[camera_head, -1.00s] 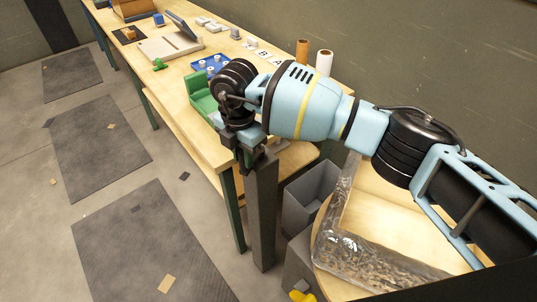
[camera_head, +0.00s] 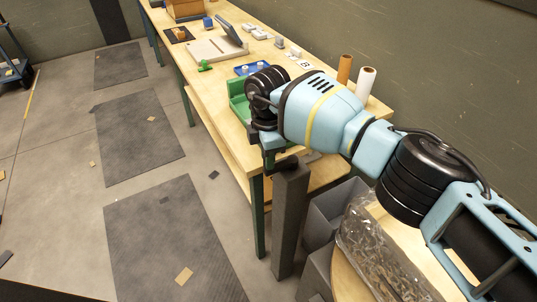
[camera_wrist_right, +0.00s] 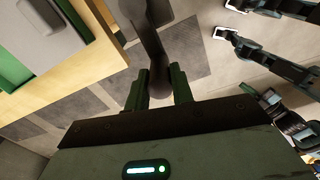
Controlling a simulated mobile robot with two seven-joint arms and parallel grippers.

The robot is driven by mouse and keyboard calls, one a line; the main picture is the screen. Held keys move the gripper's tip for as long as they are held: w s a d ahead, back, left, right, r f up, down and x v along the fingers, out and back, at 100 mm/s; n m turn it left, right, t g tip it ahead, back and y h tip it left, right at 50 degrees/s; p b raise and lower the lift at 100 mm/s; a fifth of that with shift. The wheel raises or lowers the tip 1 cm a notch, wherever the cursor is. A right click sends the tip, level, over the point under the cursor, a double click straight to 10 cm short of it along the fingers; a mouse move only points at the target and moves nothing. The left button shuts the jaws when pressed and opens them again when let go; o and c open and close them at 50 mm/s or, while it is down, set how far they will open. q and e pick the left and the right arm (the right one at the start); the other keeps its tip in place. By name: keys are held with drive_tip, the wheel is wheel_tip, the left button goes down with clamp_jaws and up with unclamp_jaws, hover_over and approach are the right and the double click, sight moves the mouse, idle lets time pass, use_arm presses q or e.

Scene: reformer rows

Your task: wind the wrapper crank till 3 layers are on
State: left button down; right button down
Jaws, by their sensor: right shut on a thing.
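My right gripper (camera_head: 283,163) is at the top of a dark grey post (camera_head: 289,222); my wrist partly hides it. In the right wrist view, its two dark green fingers (camera_wrist_right: 158,88) are shut on a dark crank handle (camera_wrist_right: 152,45), with one finger on each side. The load (camera_head: 375,250), covered in clear crinkled film, stands on a round wooden turntable (camera_head: 345,280) at the lower right. Its pale top shows behind my arm. The number of film layers cannot be told. My left gripper is not clearly seen in either view.
A long wooden bench (camera_head: 225,125) runs along the wall, with a green tray (camera_head: 239,103), a brown roll (camera_head: 344,70) and a white roll (camera_head: 365,84). A grey bin (camera_head: 325,215) stands behind the post. Floor with dark mats (camera_head: 165,245) is open at left.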

drive_tip(key=shift+w+r, duration=0.1)
drive_tip(key=shift+r, duration=0.1)
drive_tip(key=c, duration=1.2)
unclamp_jaws()
drive_tip(key=shift+d+f, duration=0.1)
drive_tip(key=shift+r, duration=3.9)
